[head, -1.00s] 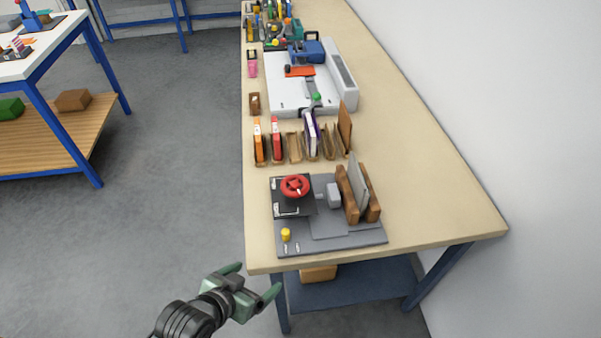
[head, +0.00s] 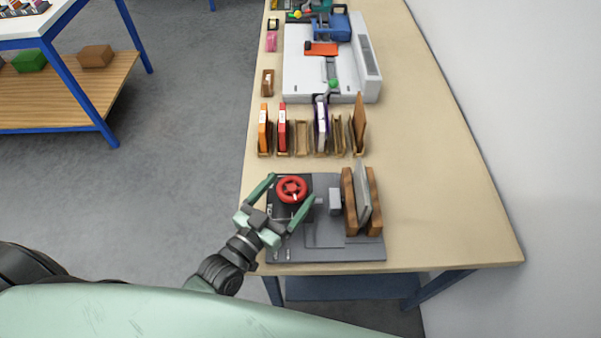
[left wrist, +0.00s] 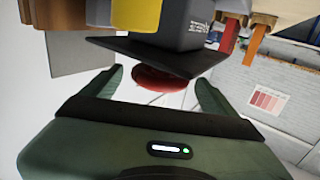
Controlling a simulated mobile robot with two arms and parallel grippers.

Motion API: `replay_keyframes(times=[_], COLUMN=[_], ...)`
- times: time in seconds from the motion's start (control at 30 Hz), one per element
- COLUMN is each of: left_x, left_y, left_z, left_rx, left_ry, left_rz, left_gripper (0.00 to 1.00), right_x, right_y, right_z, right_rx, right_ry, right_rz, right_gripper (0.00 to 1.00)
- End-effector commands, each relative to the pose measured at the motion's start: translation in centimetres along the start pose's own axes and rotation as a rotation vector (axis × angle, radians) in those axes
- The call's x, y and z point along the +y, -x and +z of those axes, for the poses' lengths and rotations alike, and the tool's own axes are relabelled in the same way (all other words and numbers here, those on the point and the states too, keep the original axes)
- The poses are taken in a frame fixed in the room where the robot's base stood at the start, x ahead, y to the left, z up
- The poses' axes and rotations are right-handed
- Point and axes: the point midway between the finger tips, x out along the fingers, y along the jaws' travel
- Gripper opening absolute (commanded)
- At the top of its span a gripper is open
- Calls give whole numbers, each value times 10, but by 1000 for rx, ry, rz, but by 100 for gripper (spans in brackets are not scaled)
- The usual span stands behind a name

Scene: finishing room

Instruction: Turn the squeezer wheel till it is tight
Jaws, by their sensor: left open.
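The red squeezer wheel (head: 292,180) sits on a black plate at the left of the grey squeezer base (head: 360,251), near the table's front end. My left gripper (head: 290,188) is open, with its two fingers reaching toward the wheel, one to either side in the head view. In the left wrist view the wheel (left wrist: 165,80) shows between and beyond the open fingers, partly hidden by a dark plate. I cannot tell whether the fingers touch it. A grey panel (head: 362,192) stands between brown blocks on the base. My right gripper is not in view.
Behind the squeezer stands a row of upright holders with thin books (head: 265,130). A white machine (head: 300,85) is farther back. The table (head: 440,190) is bare on the right, beside the wall. A blue-legged bench (head: 65,80) stands across the floor at left.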

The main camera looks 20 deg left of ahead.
Motion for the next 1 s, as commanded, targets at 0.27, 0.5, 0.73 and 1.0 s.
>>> replay_keyframes(times=[0.27,0.5,0.73,1.0], left_x=[0,0,0,0], left_y=[-38,-44,-44,-44], left_z=[-2,0,0,0], left_rx=[1,-1,0,0], left_ry=[0,1,0,0], left_rz=[0,0,0,0], left_gripper=[88,88,58,26], right_x=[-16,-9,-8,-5], right_y=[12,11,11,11], right_z=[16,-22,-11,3], right_rx=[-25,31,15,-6], right_ry=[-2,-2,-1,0], right_rz=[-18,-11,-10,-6], right_gripper=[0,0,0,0])
